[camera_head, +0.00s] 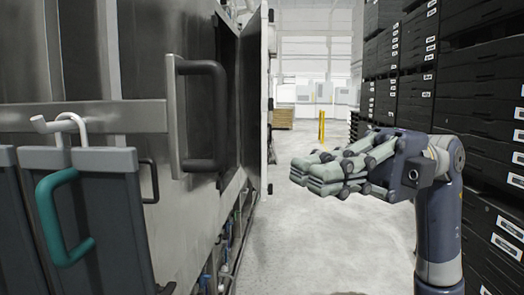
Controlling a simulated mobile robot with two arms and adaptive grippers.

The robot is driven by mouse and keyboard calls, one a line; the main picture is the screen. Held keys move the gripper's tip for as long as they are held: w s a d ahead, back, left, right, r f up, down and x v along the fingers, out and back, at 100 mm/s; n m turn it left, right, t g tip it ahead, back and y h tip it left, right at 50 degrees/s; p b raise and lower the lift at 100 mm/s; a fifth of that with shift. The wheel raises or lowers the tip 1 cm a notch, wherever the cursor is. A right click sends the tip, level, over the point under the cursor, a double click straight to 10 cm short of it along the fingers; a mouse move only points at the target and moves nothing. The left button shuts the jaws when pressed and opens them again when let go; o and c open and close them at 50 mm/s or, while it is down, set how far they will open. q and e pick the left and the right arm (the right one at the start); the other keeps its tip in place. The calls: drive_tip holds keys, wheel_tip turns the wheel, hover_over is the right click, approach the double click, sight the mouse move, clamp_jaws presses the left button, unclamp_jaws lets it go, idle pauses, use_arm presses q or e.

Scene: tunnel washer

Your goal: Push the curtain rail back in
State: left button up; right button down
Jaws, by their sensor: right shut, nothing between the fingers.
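My right gripper (318,176) is in the middle right of the head view, its arm coming up from below right. Its fingers are shut with nothing between them and point left. They are in front of the aisle, apart from the machine. At the left, dark grey hanging panels (110,220) with light grey top bars (104,159) stand against the steel washer; I cannot tell for certain whether these belong to the curtain rail. One panel carries a teal handle (56,220). A white hook (70,120) curves above it. My left gripper is out of view.
The steel washer (140,60) fills the left side, with a big dark handle (211,115) and an open door edge (267,90). Stacked black crates (480,95) line the right. The pale floor (290,235) between is clear. A yellow post (321,126) stands farther back.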

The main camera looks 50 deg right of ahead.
drive_tip(key=w+a+p, duration=0.3)
drive_tip(key=w+a, duration=0.1)
drive_tip(key=shift+w+a+r, duration=0.2)
idle(0.3)
